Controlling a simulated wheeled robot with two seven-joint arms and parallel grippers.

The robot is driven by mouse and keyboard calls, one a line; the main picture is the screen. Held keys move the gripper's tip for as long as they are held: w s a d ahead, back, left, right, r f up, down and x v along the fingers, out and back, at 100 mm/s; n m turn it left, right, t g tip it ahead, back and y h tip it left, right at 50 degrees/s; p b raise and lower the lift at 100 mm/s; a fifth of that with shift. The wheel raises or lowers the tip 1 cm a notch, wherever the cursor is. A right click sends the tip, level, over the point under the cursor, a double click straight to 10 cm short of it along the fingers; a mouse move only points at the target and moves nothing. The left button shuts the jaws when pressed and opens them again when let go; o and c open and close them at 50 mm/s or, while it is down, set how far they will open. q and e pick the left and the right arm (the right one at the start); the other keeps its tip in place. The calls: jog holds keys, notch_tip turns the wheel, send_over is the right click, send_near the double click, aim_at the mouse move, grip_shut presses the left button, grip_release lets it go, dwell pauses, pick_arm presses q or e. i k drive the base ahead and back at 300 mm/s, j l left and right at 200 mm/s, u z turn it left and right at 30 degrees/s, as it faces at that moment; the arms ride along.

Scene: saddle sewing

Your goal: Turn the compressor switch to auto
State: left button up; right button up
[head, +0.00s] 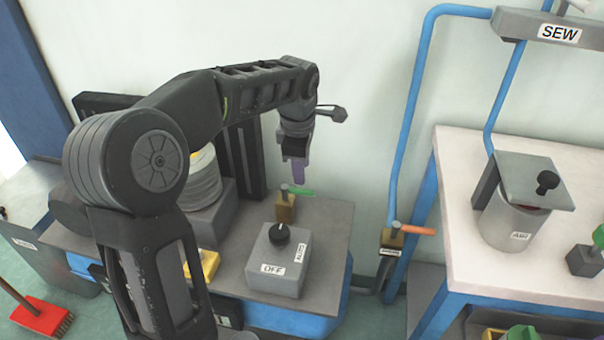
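The compressor switch is a black knob (279,233) on top of a grey box (276,271) on the grey bench. The box has an OFF label on its front edge and another label, seen at a slant and hard to read, on its right side. I cannot tell for sure which label the knob points to. My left gripper (298,172) hangs fingers down above and behind the box, apart from the knob. My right gripper is out of view.
A brass valve with a green handle (300,192) stands behind the box, below my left gripper. A valve with an orange handle (417,229) is on the blue pipe at right. A white table (452,160) carries a lidded can (510,222). A red brush (41,316) lies at lower left.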

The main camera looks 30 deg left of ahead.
aim_at(278, 234)
jog(key=k, duration=1)
